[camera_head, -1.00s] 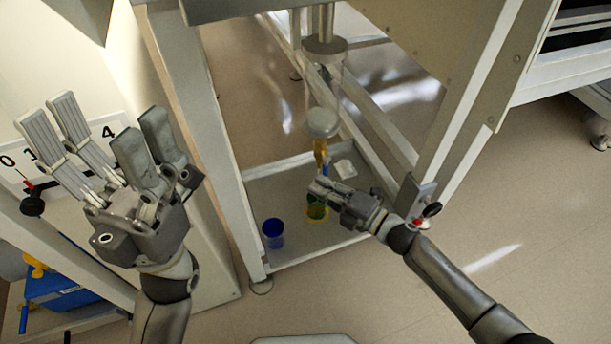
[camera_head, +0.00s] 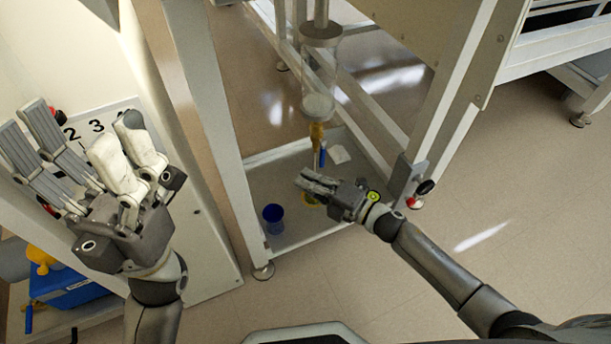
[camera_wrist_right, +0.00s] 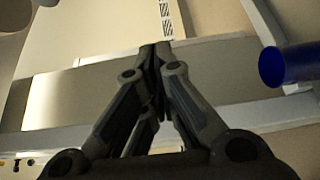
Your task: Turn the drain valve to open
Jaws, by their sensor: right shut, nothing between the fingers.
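The drain valve (camera_head: 317,135) is a brass fitting under a clear vertical cylinder. Its blue lever (camera_head: 322,157) hangs down close beside the outlet. My right gripper (camera_head: 302,180) is below and slightly left of the valve, apart from the lever, above the tray. Its fingers are together and empty; they also show closed in the right wrist view (camera_wrist_right: 155,55), where I do not make out the valve. My left gripper (camera_head: 88,140) is raised at the far left, fingers spread and empty, far from the valve.
A grey floor tray (camera_head: 290,236) lies under the valve. A blue cup (camera_head: 273,218) stands in it, also seen in the right wrist view (camera_wrist_right: 290,65). Frame legs (camera_head: 215,130) flank the space.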

